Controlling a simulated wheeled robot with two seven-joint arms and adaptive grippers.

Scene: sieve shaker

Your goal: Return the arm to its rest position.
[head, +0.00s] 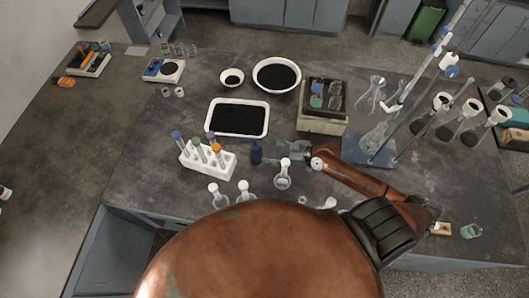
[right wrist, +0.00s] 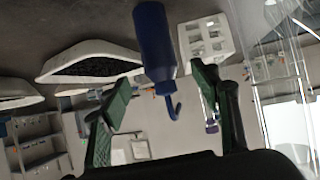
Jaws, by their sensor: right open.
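My right arm (head: 365,181) reaches in from the right over the dark bench. Its gripper (head: 274,149) is open, with its fingers pointing left toward a small blue wash bottle (head: 256,153). The bottle stands upright on the bench, right of the white tube rack. In the right wrist view the bottle (right wrist: 154,42) appears upside down with its bent spout toward the gap between the green fingers (right wrist: 161,88). Neither finger visibly touches it. My left gripper is not in view.
The tube rack (head: 222,167), a white tray of black grains (head: 212,131) and several flasks (head: 283,180) stand close around the gripper. The left bench is mostly clear.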

